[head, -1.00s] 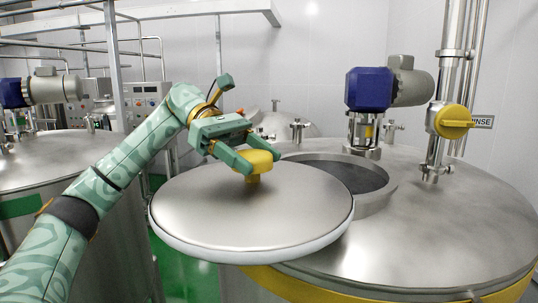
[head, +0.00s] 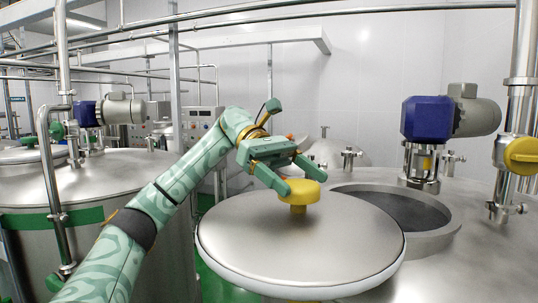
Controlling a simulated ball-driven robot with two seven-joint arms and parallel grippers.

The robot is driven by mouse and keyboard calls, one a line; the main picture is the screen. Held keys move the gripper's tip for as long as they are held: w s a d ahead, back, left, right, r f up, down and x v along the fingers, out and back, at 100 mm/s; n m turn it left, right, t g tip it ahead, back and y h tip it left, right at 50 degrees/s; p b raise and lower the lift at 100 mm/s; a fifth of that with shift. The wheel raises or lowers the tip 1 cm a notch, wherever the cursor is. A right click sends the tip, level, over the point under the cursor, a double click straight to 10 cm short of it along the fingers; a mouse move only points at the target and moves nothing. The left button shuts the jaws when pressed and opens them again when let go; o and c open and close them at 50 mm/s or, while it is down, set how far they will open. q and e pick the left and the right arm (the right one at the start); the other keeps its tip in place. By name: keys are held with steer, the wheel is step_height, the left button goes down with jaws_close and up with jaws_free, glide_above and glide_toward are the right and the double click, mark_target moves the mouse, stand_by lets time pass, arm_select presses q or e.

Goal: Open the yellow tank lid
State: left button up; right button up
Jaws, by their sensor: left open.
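The round steel lid (head: 285,245) with its yellow knob (head: 299,191) lies to the left of the tank's round opening (head: 392,209), which is uncovered and dark inside. The lid overhangs the tank's left side and hides part of its top. My left gripper (head: 300,180) is open, with its two fingers around or just beside the yellow knob; I cannot tell whether they touch it. My right gripper is not in view.
A blue motor (head: 427,118) stands behind the opening, and a steel pipe with a yellow valve handle (head: 519,155) rises at the right. Another steel tank (head: 100,178) with a green band stands at the left. A control panel (head: 198,122) is behind my arm.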

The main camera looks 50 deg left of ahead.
arm_select(q)
steer(key=p+v, duration=0.1)
steer(key=v, duration=0.3)
steer(key=p+v, duration=0.2)
steer(key=v, duration=0.2)
steer(key=shift+r, duration=0.3)
steer(key=p+v, duration=0.1)
steer(key=v, duration=0.1)
steer(key=p+v, duration=0.1)
steer(key=p, duration=0.1)
steer(key=p+v, duration=0.2)
steer(key=shift+a+f, duration=0.25)
steer(key=shift+a, duration=0.15)
